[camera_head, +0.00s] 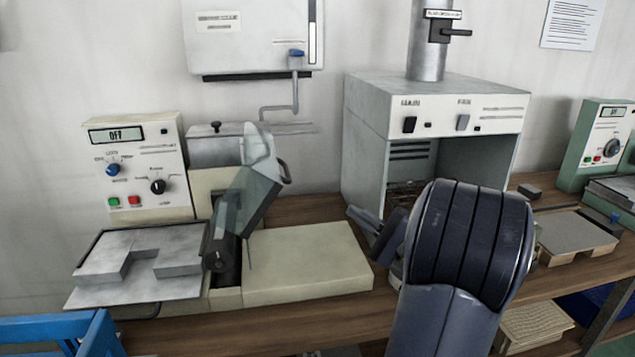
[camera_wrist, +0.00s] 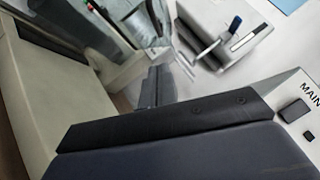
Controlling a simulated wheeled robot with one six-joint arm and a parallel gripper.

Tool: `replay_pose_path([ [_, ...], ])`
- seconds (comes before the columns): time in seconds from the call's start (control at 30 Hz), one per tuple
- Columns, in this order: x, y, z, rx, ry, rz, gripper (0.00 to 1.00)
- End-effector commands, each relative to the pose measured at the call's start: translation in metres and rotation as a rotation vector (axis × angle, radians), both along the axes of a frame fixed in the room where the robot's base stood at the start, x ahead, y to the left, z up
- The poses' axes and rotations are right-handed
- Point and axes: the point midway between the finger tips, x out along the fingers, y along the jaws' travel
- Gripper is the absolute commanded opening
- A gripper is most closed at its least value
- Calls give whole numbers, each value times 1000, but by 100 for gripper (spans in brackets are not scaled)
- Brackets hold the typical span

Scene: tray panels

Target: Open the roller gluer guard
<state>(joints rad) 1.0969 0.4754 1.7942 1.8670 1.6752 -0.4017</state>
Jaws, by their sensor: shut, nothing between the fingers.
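The roller gluer (camera_head: 210,200) stands on the bench at left, with a cream body and a display reading OFF. Its clear guard (camera_head: 247,203) rises at a slant over the dark roller (camera_head: 227,262), with a dark curved handle (camera_head: 286,172) on its right side. I cannot tell the guard's exact angle. My gripper (camera_head: 362,222) is shut and empty, right of the guard and apart from it, above the right end of the cream bed (camera_head: 305,262). In the wrist view, my gripper's dark fingers (camera_wrist: 158,88) point upward, and part of the clear guard (camera_wrist: 135,20) shows at the top.
A grey hooded cabinet (camera_head: 440,100) with switches stands close behind and right of my gripper. A wall box (camera_head: 252,35) with a blue-tipped lever hangs above. A grey stepped plate (camera_head: 140,265) lies at left. The cream bed is clear between gripper and guard.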

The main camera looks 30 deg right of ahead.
Motion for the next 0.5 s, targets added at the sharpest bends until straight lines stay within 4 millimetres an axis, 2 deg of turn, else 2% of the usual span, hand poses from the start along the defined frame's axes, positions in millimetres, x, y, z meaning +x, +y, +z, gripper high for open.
replay_pose_path([
  [0.17,17,8,5,-1,1,3,0],
  [0.5,81,32,26,-1,0,4,0],
])
